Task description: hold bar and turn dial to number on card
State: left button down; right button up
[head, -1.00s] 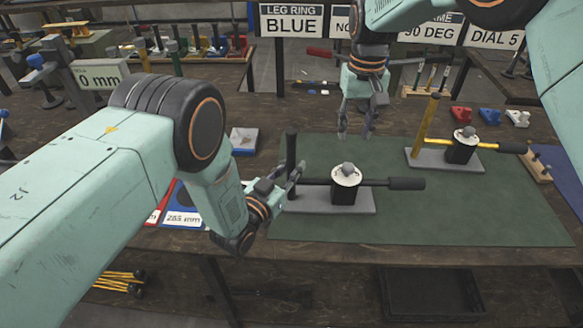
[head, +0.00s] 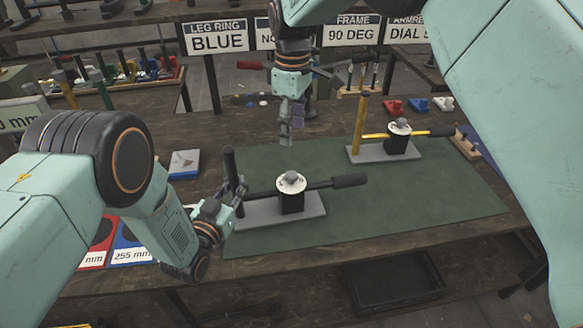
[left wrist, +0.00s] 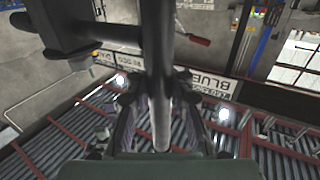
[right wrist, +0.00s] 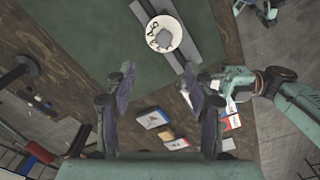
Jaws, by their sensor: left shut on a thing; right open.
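The near press has a black upright bar (head: 230,165), a black side handle (head: 348,181) and a white dial (head: 291,181) with a grey knob, on a grey base (head: 262,214). My left gripper (head: 238,194) is shut around the upright bar, low down; the bar (left wrist: 157,60) also runs between its fingers in the left wrist view. The dial card (head: 408,33) is partly hidden by my right arm.
A second press with a yellow bar (head: 360,125) stands behind on the green mat (head: 400,205). Signs reading BLUE (head: 216,38) and 90 DEG (head: 351,32) stand at the back. Number cards (head: 132,256) lie at the left front. The mat's right part is clear.

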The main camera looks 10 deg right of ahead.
aim_at(292, 172)
notch_tip(292, 172, down, 12)
jog(key=n, duration=0.5)
jog(key=shift+s+n, duration=0.1)
jog(key=shift+n, duration=0.2)
dwell(0.3)
grip_shut()
dwell(0.5)
